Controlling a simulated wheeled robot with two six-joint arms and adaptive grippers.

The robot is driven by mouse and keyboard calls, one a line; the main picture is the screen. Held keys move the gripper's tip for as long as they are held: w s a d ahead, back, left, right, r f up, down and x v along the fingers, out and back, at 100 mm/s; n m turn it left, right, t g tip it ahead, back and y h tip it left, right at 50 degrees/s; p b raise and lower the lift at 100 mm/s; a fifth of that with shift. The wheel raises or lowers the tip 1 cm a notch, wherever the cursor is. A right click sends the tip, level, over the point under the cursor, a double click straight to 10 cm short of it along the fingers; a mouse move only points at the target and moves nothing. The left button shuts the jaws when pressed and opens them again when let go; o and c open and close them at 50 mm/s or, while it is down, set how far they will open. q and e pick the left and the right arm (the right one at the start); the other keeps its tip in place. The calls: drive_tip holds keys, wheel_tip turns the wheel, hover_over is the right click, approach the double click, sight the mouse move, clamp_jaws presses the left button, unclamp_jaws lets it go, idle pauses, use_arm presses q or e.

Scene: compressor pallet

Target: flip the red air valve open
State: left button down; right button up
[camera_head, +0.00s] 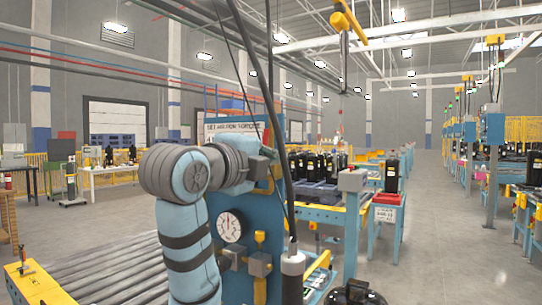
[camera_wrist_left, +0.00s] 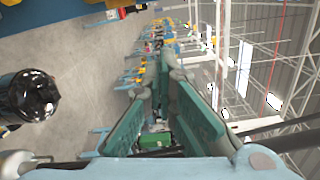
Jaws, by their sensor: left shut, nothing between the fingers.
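I cannot make out a red air valve in either view; my arm covers part of the blue panel (camera_head: 228,205), where it may be. The panel carries a round white gauge (camera_head: 230,226), yellow fittings and a grey box (camera_head: 260,264). My left gripper (camera_head: 268,162) is at the panel's upper part, in front of it and partly hidden by my wrist. In the left wrist view its greenish fingers (camera_wrist_left: 160,92) run forward with nothing held; it is shut. I cannot tell whether it touches the panel. My right gripper is not in view.
A roller conveyor (camera_head: 105,270) lies left of the panel. A dark hose hangs in front of the panel. A glossy black compressor (camera_head: 355,293) is at the bottom right, also in the left wrist view (camera_wrist_left: 33,97). A grey box on a post (camera_head: 352,181) stands right. Open floor lies beyond.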

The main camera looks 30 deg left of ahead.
use_arm(q)
drive_tip(key=w+a, duration=0.3)
drive_tip(key=w, duration=0.4)
drive_tip(key=shift+a+r+p, duration=0.3)
drive_tip(key=shift+a+p, duration=0.05)
drive_tip(key=shift+a, duration=0.05)
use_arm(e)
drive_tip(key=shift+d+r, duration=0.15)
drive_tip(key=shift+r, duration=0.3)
use_arm(q)
drive_tip(key=shift+d, duration=0.15)
